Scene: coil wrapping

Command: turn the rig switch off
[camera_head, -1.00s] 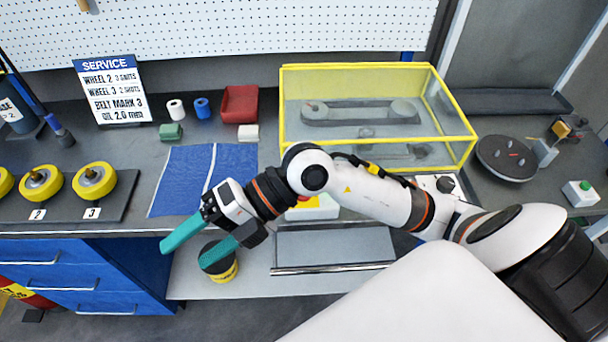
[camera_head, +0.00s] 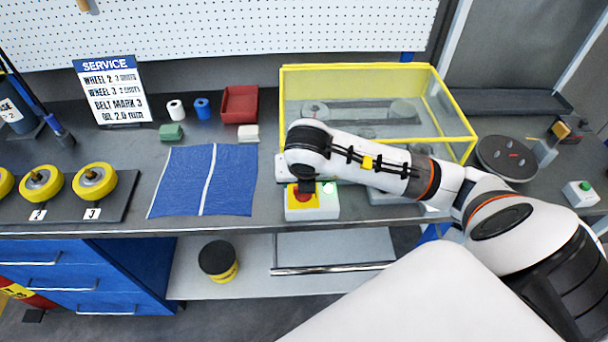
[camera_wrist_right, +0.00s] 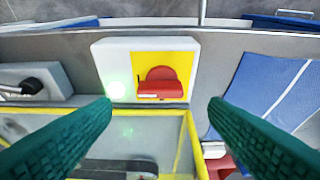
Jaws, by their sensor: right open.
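The rig switch is a white box (camera_head: 318,208) with a yellow plate and a red switch part (camera_head: 302,195), at the bench's front edge. A green light (camera_head: 329,188) glows on it. In the right wrist view the box (camera_wrist_right: 121,57) lies ahead, with the red part (camera_wrist_right: 161,83) and the lit green light (camera_wrist_right: 118,89) visible. My right gripper (camera_wrist_right: 160,108) is open and empty, with its teal fingers spread on either side of the box in that view. I see no contact with the red part. In the head view my arm hides the fingers. My left gripper is not in view.
A yellow-framed clear case (camera_head: 375,68) stands behind the switch. A blue cloth (camera_head: 190,190) lies to its left. A box with a black knob (camera_wrist_right: 30,85) sits beside the switch in the wrist view. A yellow-black tin (camera_head: 218,261) stands on the lower shelf.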

